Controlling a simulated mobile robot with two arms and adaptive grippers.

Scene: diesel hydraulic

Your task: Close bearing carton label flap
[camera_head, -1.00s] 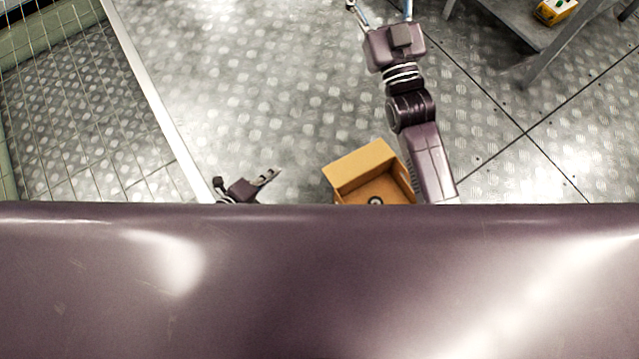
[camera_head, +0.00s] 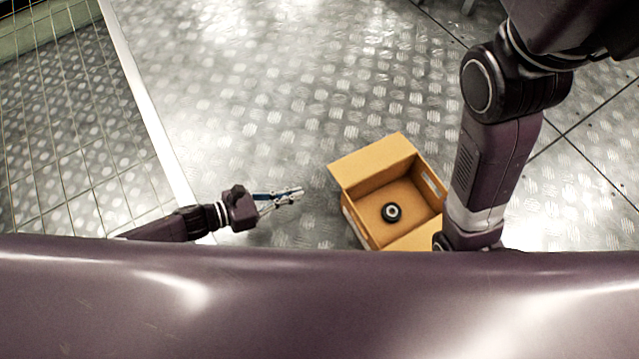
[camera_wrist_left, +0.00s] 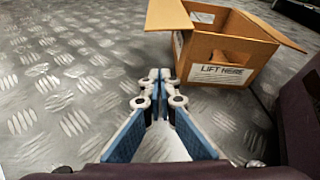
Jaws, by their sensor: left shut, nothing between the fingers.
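An open brown cardboard carton (camera_head: 347,203) stands on the floor right of centre in the head view. A dark ring-shaped bearing (camera_head: 391,212) lies inside it. One flap (camera_head: 372,162) is folded outward at its far-left side. In the left wrist view the carton (camera_wrist_left: 222,62) has a "LIFT HERE" label (camera_wrist_left: 222,74) on its near wall, and flaps stick out left (camera_wrist_left: 167,15) and right (camera_wrist_left: 268,29). My left gripper (camera_head: 299,192) is shut and empty, left of the carton and apart from it. Its closed fingertips (camera_wrist_left: 160,76) point forward. My right gripper is out of view.
My right arm rises past the carton's right side in the head view. A wire mesh panel (camera_head: 75,140) with a pale edge rail (camera_head: 150,105) stands at the left. The patterned metal floor (camera_head: 270,90) is clear beyond the carton and my left gripper.

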